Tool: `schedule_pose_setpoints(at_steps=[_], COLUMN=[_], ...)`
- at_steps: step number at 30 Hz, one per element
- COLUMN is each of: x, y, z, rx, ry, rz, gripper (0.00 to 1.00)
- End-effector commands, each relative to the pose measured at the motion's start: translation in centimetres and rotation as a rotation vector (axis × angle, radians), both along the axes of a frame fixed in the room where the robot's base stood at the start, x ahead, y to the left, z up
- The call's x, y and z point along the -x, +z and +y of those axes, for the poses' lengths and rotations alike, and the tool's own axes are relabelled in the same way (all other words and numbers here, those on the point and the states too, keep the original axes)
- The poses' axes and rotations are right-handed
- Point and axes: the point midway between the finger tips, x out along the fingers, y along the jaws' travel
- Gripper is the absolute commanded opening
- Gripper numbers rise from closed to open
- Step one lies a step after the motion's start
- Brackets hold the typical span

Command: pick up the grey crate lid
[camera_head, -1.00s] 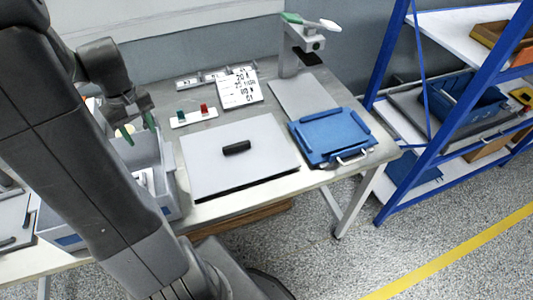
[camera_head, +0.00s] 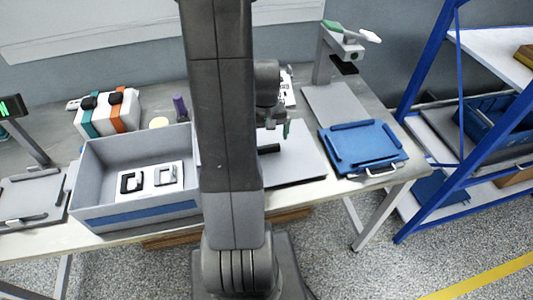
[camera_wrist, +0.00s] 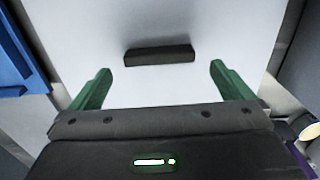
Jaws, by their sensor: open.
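The grey crate lid (camera_head: 302,164) lies flat on the table, partly hidden behind my arm in the head view. It fills much of the wrist view (camera_wrist: 100,30). Its black bar handle (camera_wrist: 160,55) lies crosswise, just ahead of and between the lines of my green fingertips. The handle also shows in the head view (camera_head: 268,149). My gripper (camera_wrist: 160,78) is open and empty, with its fingers spread wider than the handle. In the head view my gripper (camera_head: 278,130) is over the lid near the handle; the exact height is hard to tell.
An open grey crate (camera_head: 103,212) with a white insert stands left of the lid. A blue tray (camera_head: 362,146) with a metal handle lies to the right. A grey stand (camera_head: 322,55) rises at the back. A blue shelf rack (camera_head: 430,60) is farther right.

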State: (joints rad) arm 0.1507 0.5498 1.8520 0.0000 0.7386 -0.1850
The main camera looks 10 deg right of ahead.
Motion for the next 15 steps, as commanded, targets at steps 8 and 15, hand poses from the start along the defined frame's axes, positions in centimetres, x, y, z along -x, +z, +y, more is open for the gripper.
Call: schedule_pose_setpoints(at_steps=[8, 15], x=[0.4, 0.4], y=[-3.5, -4.3], z=[-0.1, -0.1], rx=[-0.001, 0.0], ry=[0.0, 0.0], rz=[0.004, 0.001], gripper=[1.0, 1.0])
